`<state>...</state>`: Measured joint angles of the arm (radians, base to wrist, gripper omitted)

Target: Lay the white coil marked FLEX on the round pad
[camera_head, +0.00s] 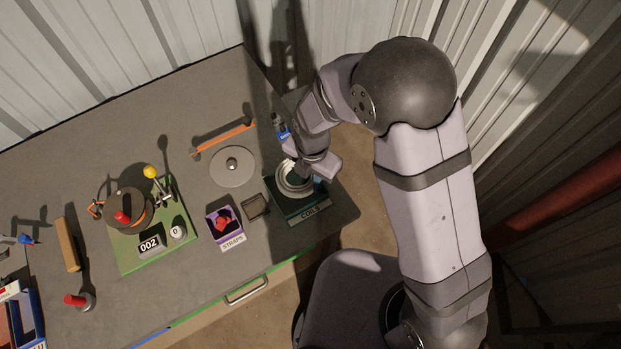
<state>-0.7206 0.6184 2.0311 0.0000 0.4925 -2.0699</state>
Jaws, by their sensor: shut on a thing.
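The white coil (291,188) is at the dark green tray marked COILS (311,213), near the table's right corner. No FLEX mark is readable on it from here. My gripper (308,176) is over the tray, pointing down, and is shut on the white coil. My wrist hides part of the coil and the fingertips. I cannot tell whether the coil rests in the tray or is just clear of it. The round pad (222,173), a flat grey disc with a small knob at its centre, lies on the table to the left of the tray, with nothing on it.
An orange-handled tool (225,138) lies behind the pad. A small dark square dish (256,206) and a purple STRAPS box (226,228) stand in front. A green board (128,262) with a reel, yellow-knobbed lever and counter is further left.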

